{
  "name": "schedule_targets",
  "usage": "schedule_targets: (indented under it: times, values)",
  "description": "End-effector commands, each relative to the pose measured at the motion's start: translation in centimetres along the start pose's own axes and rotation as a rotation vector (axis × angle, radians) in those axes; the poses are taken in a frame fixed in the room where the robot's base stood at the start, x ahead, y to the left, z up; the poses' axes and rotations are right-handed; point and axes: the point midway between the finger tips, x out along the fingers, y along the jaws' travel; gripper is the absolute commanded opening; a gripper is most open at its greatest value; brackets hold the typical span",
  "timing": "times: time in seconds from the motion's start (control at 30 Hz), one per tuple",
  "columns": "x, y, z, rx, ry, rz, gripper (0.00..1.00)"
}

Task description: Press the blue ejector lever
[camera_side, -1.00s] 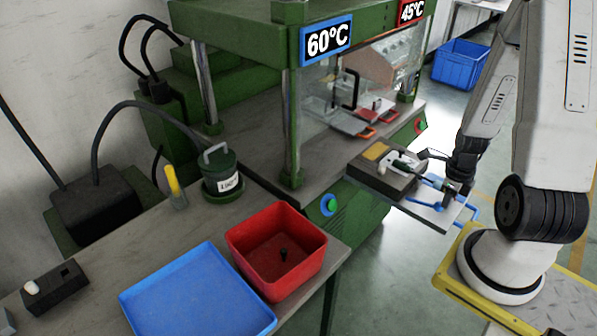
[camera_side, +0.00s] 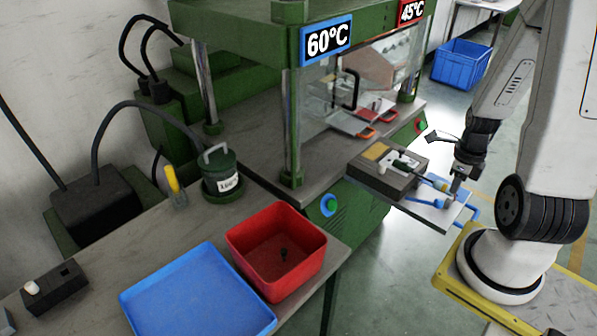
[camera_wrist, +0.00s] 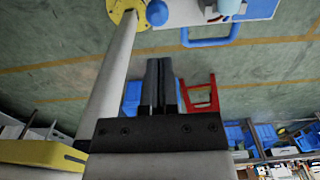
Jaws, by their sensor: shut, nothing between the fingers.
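The mould block (camera_side: 375,177) sits on a pale plate (camera_side: 425,215) at the front of the green press. Blue parts lie on the plate's right side, including a rod with a rounded knob, which I take to be the ejector lever (camera_side: 449,203). A blue knob, likely the same lever, shows at the top of the wrist view (camera_wrist: 157,12). My gripper (camera_side: 455,196) points down by the lever; I cannot tell whether it touches. In the wrist view my fingers (camera_wrist: 161,62) are shut with nothing between them, and a gap shows between them and the knob.
A blue loop handle (camera_side: 473,213) juts from the plate's right edge. The green press (camera_side: 292,120) stands left of the block. A red bin (camera_side: 250,262) holding a small dark part and a blue tray (camera_side: 195,295) are on the front bench.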

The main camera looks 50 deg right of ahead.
Motion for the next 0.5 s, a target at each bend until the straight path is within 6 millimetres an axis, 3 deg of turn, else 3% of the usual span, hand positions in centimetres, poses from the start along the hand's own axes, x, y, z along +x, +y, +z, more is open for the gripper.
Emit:
schedule_targets:
  times: [0.5]
  values:
    - [-4.9,0.0,-0.5,0.000,-0.002,-0.003,0.00]
